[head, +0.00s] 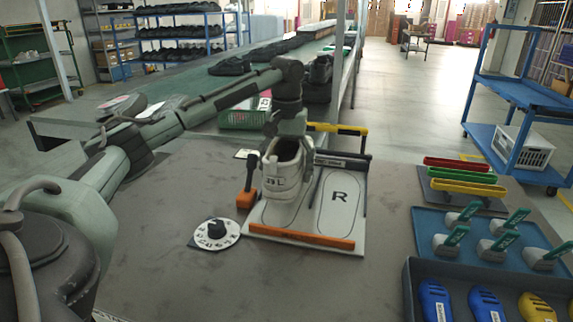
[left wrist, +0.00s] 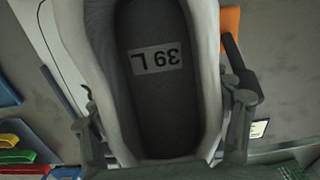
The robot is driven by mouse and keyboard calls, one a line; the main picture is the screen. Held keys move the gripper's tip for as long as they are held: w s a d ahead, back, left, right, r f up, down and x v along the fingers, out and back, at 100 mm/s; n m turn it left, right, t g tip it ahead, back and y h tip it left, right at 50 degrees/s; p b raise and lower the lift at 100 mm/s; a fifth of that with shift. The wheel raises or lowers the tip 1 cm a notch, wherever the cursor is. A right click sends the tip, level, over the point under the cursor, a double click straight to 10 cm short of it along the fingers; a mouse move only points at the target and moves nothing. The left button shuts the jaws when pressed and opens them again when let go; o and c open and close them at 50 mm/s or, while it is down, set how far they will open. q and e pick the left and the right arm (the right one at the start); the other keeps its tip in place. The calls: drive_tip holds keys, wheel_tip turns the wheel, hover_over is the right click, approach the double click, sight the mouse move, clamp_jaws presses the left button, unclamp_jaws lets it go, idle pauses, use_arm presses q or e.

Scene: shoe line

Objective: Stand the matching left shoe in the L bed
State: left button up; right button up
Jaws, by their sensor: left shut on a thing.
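A pale grey-white shoe (head: 285,183) stands over the left half of the white board (head: 265,217), where the L bed would be. My left gripper (head: 288,152) is shut on its upper from above. In the left wrist view the shoe (left wrist: 205,75) fills the middle, and a label inside it reads 39 L (left wrist: 156,60). The gripper fingers (left wrist: 165,125) lie on either side of it. The shoe looks upright. I cannot tell whether its sole touches the board. The R bed (head: 340,197) beside it is empty. My right gripper is not in view.
An orange bar (head: 300,237) runs along the board's front, a yellow bar (head: 338,128) behind. An orange-and-black clamp (head: 246,198) is left of the shoe. A dial (head: 216,233) lies front-left. Colored trays (head: 465,187) and a blue mat (head: 440,220) with tools sit right.

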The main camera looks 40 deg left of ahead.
use_arm(q)
drive_tip(key=shift+f, duration=2.2)
drive_tip(key=o, duration=1.5)
drive_tip(key=shift+r, duration=5)
